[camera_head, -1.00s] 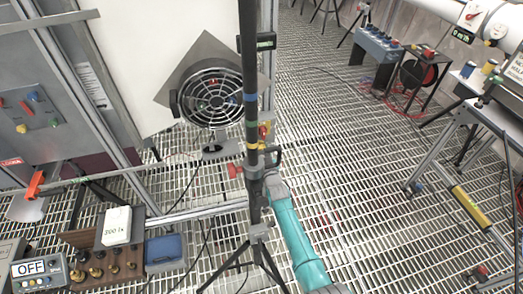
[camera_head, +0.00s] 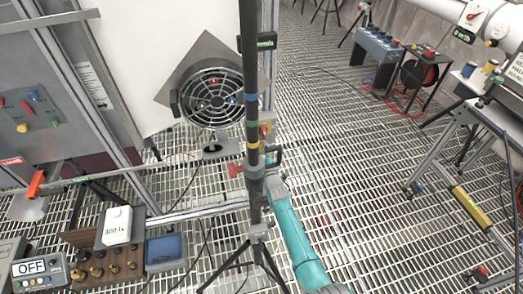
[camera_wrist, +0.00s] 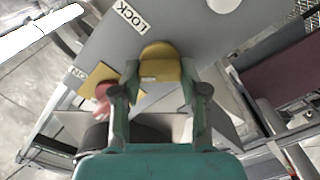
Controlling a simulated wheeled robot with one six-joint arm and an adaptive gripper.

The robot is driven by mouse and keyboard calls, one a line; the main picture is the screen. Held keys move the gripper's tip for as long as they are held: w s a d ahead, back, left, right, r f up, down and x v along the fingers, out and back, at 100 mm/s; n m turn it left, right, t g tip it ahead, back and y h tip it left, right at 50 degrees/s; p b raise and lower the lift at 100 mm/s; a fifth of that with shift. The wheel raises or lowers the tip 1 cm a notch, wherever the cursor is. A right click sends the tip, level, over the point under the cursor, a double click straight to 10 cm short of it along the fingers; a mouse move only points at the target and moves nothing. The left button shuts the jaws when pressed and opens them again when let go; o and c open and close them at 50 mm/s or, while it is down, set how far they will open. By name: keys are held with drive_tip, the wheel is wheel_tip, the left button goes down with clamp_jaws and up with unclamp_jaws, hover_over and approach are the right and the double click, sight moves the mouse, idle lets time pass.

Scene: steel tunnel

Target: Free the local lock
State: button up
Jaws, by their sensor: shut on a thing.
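In the wrist view, a yellow knob (camera_wrist: 160,60) stands on a grey panel (camera_wrist: 95,42) below a white label reading LOCK (camera_wrist: 131,15). My gripper (camera_wrist: 158,88) is shut on this knob, one finger at each side. In the head view, my gripper (camera_head: 273,157) is at the end of my teal arm, partly hidden behind a dark pole with coloured bands. The knob cannot be made out clearly there.
A red knob (camera_wrist: 103,98) by a yellow ON plate (camera_wrist: 97,78) sits just left of my gripper. In the head view, a caged fan (camera_head: 211,97) stands to its upper left. A tripod (camera_head: 258,250) stands close by. Open grating lies to the right.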

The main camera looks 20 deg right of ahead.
drive_tip(key=n, duration=0.4)
drive_tip(key=shift+a+f+n, duration=0.1)
drive_tip(key=shift+n, duration=2.1)
drive_tip(key=o, duration=1.1)
drive_tip(key=shift+o, duration=0.2)
drive_tip(key=s, duration=1.2)
